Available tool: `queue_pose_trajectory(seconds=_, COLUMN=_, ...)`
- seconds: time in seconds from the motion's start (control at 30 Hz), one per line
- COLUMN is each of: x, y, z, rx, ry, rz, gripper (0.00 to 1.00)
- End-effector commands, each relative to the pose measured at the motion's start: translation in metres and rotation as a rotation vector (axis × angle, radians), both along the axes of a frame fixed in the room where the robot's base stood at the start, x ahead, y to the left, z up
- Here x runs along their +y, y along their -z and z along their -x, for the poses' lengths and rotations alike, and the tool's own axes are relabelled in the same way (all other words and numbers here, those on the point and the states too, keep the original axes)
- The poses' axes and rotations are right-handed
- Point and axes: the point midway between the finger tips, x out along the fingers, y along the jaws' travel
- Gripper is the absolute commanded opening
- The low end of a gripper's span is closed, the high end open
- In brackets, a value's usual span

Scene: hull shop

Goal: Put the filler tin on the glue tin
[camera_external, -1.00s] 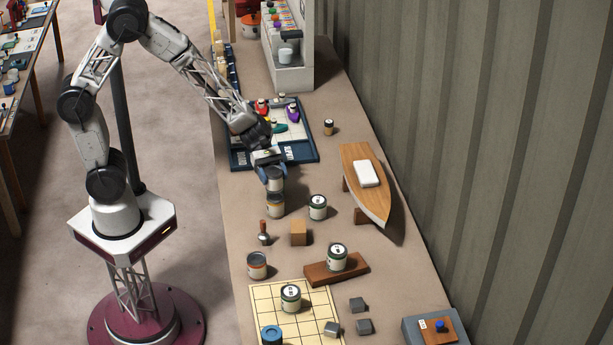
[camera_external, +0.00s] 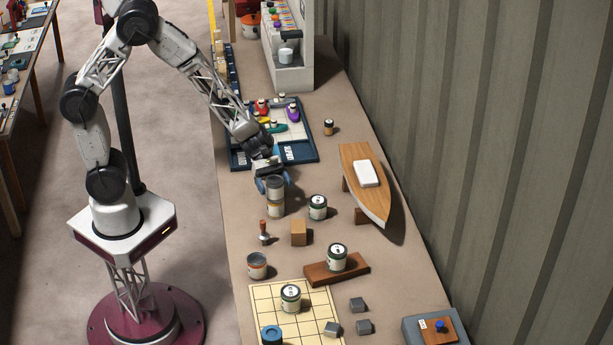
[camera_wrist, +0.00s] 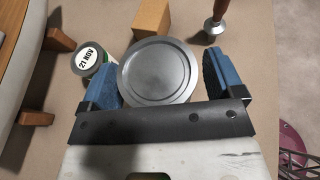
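Two tins stand stacked upright near the table's left edge. The upper tin (camera_external: 275,188) has a grey metal lid, which also shows in the wrist view (camera_wrist: 158,70). The lower tin (camera_external: 275,209) has an orange-yellow band and is hidden from the wrist camera by the upper one. Their labels are too small to read, so I cannot tell the filler tin from the glue tin by name. My gripper (camera_external: 272,183) is around the upper tin, with blue fingers on either side (camera_wrist: 165,82). The fingers look spread, with a narrow gap at the right.
A green-banded tin (camera_external: 318,207) and a wooden block (camera_external: 299,233) stand close by. A wooden-handled tool (camera_external: 263,233) and an orange-banded tin (camera_external: 257,266) are nearer the front. A boat hull (camera_external: 372,198) lies right. More tins stand on a board (camera_external: 320,272) and a grid mat (camera_external: 262,306).

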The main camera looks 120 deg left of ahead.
Motion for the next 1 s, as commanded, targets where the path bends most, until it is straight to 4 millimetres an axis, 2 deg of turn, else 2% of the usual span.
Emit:
queue_pose_trajectory(seconds=0.53, x=0.003, y=-0.005, z=0.004, rx=0.000, ry=-0.001, rz=0.000, gripper=0.90)
queue_pose_trajectory(seconds=1.0, x=0.025, y=-0.022, z=0.040, rx=0.000, ry=-0.001, rz=0.000, gripper=0.90)
